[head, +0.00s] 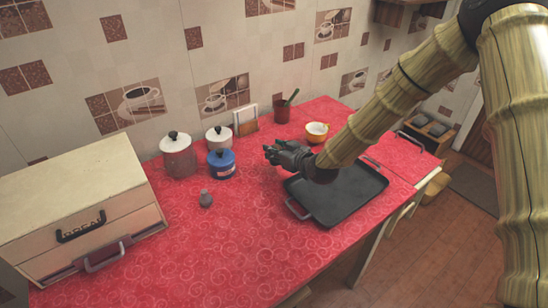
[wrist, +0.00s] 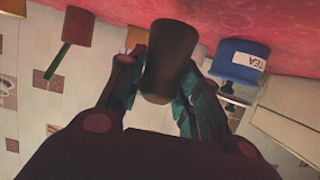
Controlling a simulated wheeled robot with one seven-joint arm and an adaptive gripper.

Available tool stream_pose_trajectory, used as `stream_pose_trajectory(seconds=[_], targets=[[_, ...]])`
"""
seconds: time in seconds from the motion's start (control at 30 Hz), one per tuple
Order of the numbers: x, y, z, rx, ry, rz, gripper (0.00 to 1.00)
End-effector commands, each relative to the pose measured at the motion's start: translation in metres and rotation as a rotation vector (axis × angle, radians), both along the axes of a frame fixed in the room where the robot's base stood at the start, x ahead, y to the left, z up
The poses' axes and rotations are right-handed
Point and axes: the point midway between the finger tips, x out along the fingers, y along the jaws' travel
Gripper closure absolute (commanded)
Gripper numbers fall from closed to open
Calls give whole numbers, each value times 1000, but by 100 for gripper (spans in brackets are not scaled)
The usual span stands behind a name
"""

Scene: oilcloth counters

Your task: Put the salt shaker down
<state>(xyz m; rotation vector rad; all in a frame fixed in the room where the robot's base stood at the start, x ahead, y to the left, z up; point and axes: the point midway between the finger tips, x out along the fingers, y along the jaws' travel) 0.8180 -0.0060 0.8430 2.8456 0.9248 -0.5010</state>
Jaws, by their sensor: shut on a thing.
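My gripper (head: 284,155) is over the counter, left of the black tray and right of the blue canister in the head view. In the wrist view its two fingers (wrist: 160,95) are shut on a dark, rounded shaker (wrist: 168,50), which I take to be the salt shaker. The wrist view is upside down, with the red counter at the top. I cannot tell whether the shaker touches the counter. In the head view the held shaker is hidden or too dark to make out. A separate small grey shaker (head: 206,199) stands on the counter (head: 230,245) to the left.
A black tray (head: 345,200) lies right of my gripper. The front counter is clear.

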Motion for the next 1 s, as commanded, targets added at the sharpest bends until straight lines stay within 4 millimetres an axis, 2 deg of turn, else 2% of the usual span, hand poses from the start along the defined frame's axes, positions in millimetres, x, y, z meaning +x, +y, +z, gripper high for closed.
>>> stream_pose_trajectory(seconds=[0.07, 0.4, 0.77, 0.8, 0.9, 1.0], targets=[[6, 4, 0, 0, 0, 1, 90], [4, 3, -35, 0, 2, 1, 90], [4, 2, -39, 0, 0, 0, 90], [4, 3, -39, 0, 0, 0, 64], [4, 3, -38, 0, 0, 0, 46], [4, 3, -38, 0, 0, 1, 44]])
